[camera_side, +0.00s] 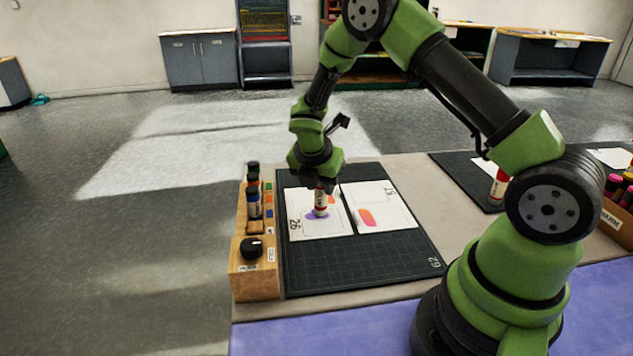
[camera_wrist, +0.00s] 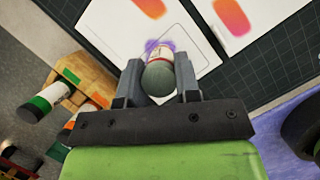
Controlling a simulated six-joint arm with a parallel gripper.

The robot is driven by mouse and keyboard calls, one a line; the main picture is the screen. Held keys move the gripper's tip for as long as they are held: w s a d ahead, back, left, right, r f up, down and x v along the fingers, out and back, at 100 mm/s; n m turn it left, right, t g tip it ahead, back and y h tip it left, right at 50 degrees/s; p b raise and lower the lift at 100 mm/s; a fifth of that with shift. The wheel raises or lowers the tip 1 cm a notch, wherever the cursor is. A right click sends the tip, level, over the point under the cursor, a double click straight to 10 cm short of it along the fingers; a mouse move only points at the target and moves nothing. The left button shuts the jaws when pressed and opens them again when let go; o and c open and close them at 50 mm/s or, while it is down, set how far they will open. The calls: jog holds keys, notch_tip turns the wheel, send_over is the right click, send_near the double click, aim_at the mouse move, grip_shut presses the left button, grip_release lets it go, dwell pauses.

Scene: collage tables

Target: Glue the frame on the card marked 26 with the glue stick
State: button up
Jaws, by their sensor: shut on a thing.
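My gripper (camera_side: 319,186) is shut on the glue stick (camera_side: 320,203), a white and red tube held over the card marked 26 (camera_side: 301,228). In the wrist view the glue stick (camera_wrist: 159,77) sits between both fingers of my gripper (camera_wrist: 159,80), its rounded grey end toward the camera. The card marked 26 lies on the dark cutting mat and has a purple patch (camera_side: 312,216) and an orange patch. The purple patch shows around the tip of the stick; whether the tip touches the card I cannot tell. The frame is a thin outline on the card, partly hidden by the stick.
A second card (camera_side: 392,215) with an orange-pink patch lies right beside it on the cutting mat (camera_side: 350,268). A wooden rack (camera_side: 257,284) with several bottles and a black knob stands along the mat's left edge. The mat's front part is clear.

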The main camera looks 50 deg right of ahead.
jog(key=shift+s+d+r, duration=0.1)
jog(key=shift+s+d, duration=0.95)
jog(key=shift+s, duration=0.15)
jog(key=shift+s+a, duration=0.7)
jog(key=shift+a, duration=0.2)
jog(key=shift+w+a, duration=2.25)
jog(key=shift+w, duration=0.15)
jog(key=shift+s+a, duration=0.35)
jog(key=shift+s, duration=0.05)
jog(key=shift+s+a, duration=0.35)
jog(key=shift+s, duration=0.25)
jog(key=shift+s+d, duration=0.5)
jog(key=shift+d, duration=0.1)
jog(key=shift+s+d+f, duration=0.2)
jog(key=shift+s+d, duration=1.45)
jog(key=shift+d, duration=0.1)
